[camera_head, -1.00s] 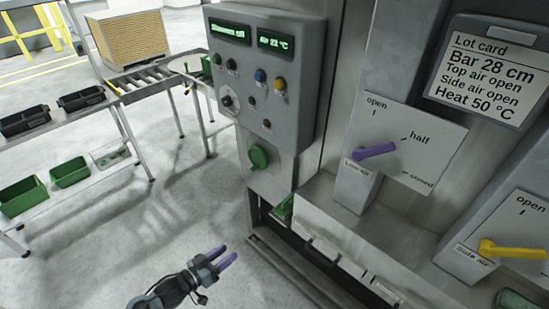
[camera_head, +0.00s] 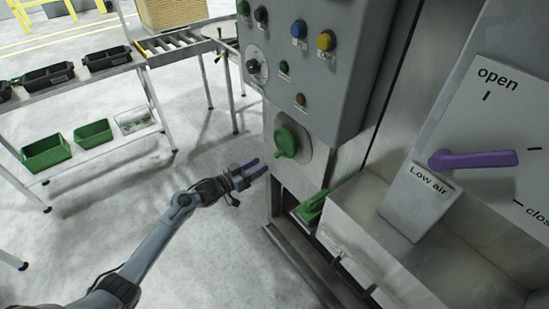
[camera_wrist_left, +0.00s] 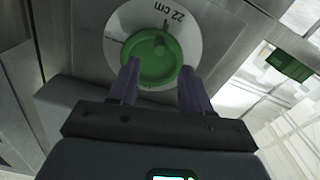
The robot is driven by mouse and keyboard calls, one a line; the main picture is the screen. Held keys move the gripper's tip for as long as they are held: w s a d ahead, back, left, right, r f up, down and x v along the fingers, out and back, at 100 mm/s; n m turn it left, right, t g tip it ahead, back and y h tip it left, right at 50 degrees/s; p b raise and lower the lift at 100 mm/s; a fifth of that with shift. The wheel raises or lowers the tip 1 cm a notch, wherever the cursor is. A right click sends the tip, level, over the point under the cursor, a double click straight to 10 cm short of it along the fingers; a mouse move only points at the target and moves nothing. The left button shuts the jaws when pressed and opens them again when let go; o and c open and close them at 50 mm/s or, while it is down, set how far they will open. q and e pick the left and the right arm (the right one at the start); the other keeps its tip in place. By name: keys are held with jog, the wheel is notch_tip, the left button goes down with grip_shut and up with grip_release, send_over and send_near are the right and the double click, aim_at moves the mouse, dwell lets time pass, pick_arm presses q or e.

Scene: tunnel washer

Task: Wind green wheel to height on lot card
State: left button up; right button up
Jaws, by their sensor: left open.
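My left gripper (camera_head: 256,168) is open and empty, below and left of the wheel. In the left wrist view the purple fingers of my left gripper (camera_wrist_left: 157,82) are apart, their tips near the wheel's lower edge; whether they touch it I cannot tell. The lot card is out of view now. My right gripper is out of view.
The control box (camera_head: 345,60) carries several coloured knobs above the wheel. A green handle (camera_head: 312,206) sticks out below right of it. A purple lever (camera_head: 473,159) marked "Low air" is at the right. A rack with black trays (camera_head: 48,77) and green bins (camera_head: 46,151) stands left.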

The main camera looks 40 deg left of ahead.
aim_at(283, 144)
pick_arm(q)
jog(key=x, duration=0.7)
jog(key=shift+w+d, duration=0.1)
jog(key=shift+w, duration=0.3)
grip_shut()
